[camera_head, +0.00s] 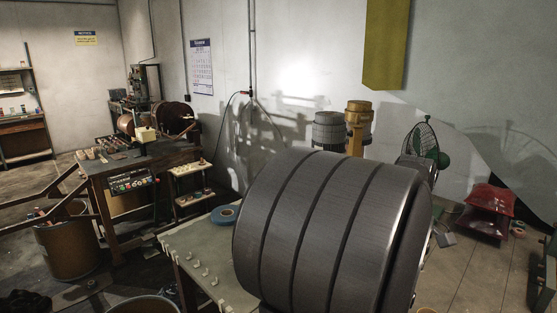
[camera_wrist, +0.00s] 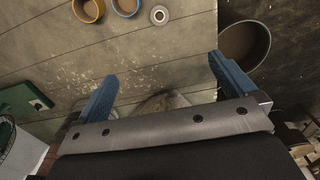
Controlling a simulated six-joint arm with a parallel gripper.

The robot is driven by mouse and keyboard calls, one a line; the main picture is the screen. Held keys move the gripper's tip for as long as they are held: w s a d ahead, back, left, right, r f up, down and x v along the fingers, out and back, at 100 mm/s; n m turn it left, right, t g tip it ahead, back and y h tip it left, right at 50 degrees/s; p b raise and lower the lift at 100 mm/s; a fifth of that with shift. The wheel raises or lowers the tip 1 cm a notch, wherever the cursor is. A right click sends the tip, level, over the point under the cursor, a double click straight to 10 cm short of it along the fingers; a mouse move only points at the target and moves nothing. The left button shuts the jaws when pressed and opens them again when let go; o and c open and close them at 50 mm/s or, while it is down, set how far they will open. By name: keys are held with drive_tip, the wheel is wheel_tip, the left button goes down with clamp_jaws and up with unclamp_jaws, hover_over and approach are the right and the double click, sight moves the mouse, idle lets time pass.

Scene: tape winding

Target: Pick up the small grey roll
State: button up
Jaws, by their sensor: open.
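The small grey roll (camera_wrist: 158,15) lies flat near the top edge of the wrist view, pale with a dark hole at its centre. I cannot make it out in the head view. My gripper (camera_wrist: 162,66) has two blue fingers spread wide with nothing between them. In the wrist picture the roll shows above the gap between the fingertips, apart from both. The gripper does not show in the head view.
A blue roll (camera_wrist: 126,5) and a yellow-rimmed roll (camera_wrist: 89,9) lie left of the grey roll. A round bin (camera_wrist: 269,45) stands right of the surface, beside the right finger. A green object (camera_wrist: 20,103) lies at left. The head view shows the table (camera_head: 207,262) and blue roll (camera_head: 225,214).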

drive_tip(key=c, duration=1.1)
drive_tip(key=shift+w+d+f, duration=0.15)
drive_tip(key=shift+f, duration=0.05)
drive_tip(key=c, duration=0.3)
drive_tip(key=f+m, duration=0.1)
drive_tip(key=w+d+m, duration=0.1)
drive_tip(key=f, duration=0.1)
drive_tip(key=shift+w+d+f+m, duration=0.25)
drive_tip(key=shift+w+f+m, duration=0.05)
drive_tip(key=shift+f+m, duration=0.1)
clamp_jaws()
drive_tip(key=w+d+f+m+g+y, duration=0.1)
drive_tip(key=w+d+f+m, duration=0.2)
drive_tip(key=f+m, duration=0.6)
drive_tip(key=w+d+f+m+g+y, duration=0.1)
drive_tip(key=w+d+f+m, duration=0.25)
drive_tip(key=f+m, duration=0.45)
drive_tip(key=shift+n, duration=0.9)
drive_tip(key=x, duration=1.2)
drive_tip(key=shift+s+d, duration=0.25)
drive_tip(key=shift+s+a+r, duration=0.2)
drive_tip(key=shift+s+a, duration=1.1)
drive_tip(key=shift+s, duration=0.05)
